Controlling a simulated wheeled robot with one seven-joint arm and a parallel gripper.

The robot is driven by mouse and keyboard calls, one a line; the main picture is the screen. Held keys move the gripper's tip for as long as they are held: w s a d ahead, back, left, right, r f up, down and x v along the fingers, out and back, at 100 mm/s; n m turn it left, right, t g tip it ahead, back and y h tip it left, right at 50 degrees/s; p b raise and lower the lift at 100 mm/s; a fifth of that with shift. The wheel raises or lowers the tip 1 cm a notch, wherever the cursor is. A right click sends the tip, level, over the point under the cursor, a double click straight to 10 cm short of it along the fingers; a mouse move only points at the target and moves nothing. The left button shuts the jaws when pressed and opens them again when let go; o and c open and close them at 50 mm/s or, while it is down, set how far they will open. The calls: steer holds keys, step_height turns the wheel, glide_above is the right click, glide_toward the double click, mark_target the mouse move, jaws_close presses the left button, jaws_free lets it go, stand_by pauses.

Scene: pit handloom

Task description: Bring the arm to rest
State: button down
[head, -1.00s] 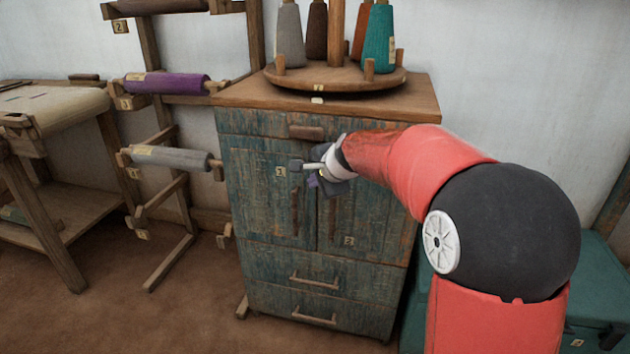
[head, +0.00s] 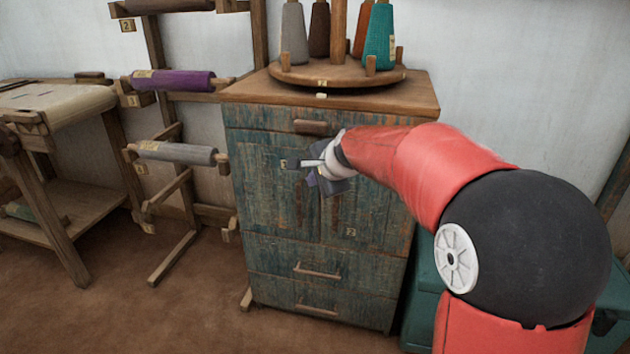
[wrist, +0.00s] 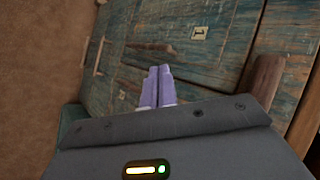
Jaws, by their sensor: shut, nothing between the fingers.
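My red and black arm reaches in from the right in the head view and ends in front of the worn blue-green cabinet (head: 275,195). My gripper (head: 301,164) is in front of the upper part of the cabinet doors, below the top drawer handle. In the wrist view the two pale purple fingers of my gripper (wrist: 157,85) lie together with nothing between them. The cabinet front (wrist: 215,60) fills much of that view, with a number tag beyond the fingertips. Whether the fingers touch the cabinet cannot be told.
A round wooden stand (head: 335,75) with several yarn cones sits on the cabinet top. A rack with a purple roll (head: 172,80) and a grey roll (head: 175,152) stands to the left, beside a wooden loom frame (head: 60,215). A teal chest (head: 425,290) is at right. Brown floor lies open in front.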

steer(key=s+a+r, duration=0.2)
steer(key=s+r, duration=0.3)
steer(key=s+d+f+n+g+h, duration=0.1)
steer(key=s+d+n, duration=0.3)
steer(key=s, duration=0.6)
steer(key=s+d+f+n+g+h, duration=0.1)
steer(key=s+d+f+n, duration=0.3)
steer(key=s, duration=0.6)
steer(key=s+d+f+n+g+h, duration=0.1)
steer(key=s+d+f+n+h, duration=0.1)
steer(key=s, duration=0.8)
steer(key=d+f+n, duration=0.1)
steer(key=d+n, duration=0.1)
steer(key=n, duration=0.1)
steer(key=shift+s+d+f+p, duration=0.2)
steer(key=shift+s+d+p, duration=0.1)
steer(key=shift+d, duration=0.1)
steer(key=c, duration=2.1)
jaws_free()
steer(key=shift+w, duration=0.1)
steer(key=shift+c, duration=0.2)
